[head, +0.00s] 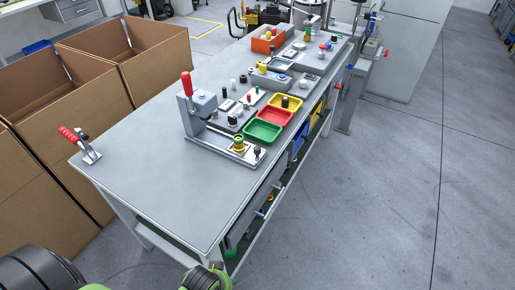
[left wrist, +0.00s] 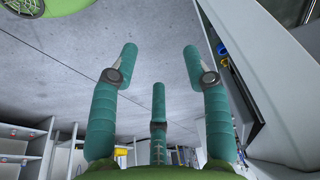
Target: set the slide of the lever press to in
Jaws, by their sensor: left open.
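The lever press (head: 198,100) stands on the near half of the grey workbench, with a grey column, a block head and an upright red-handled lever. Its low base plate reaches toward the bench's right edge. At that end is a small plate, seemingly the slide (head: 238,147), carrying a yellow-and-green part, with a black knob (head: 257,152) beside it. I cannot tell clearly whether the slide is in or out. My left gripper (left wrist: 160,65) is open and empty in the left wrist view, its teal fingers spread over the floor, away from the press. My right gripper is not seen.
Green (head: 263,131), red (head: 274,117) and yellow (head: 286,102) trays stand right beside the press. A red-handled toggle clamp (head: 83,147) is at the bench's left edge. Cardboard boxes (head: 70,100) stand along the left. The near bench top (head: 165,185) is clear.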

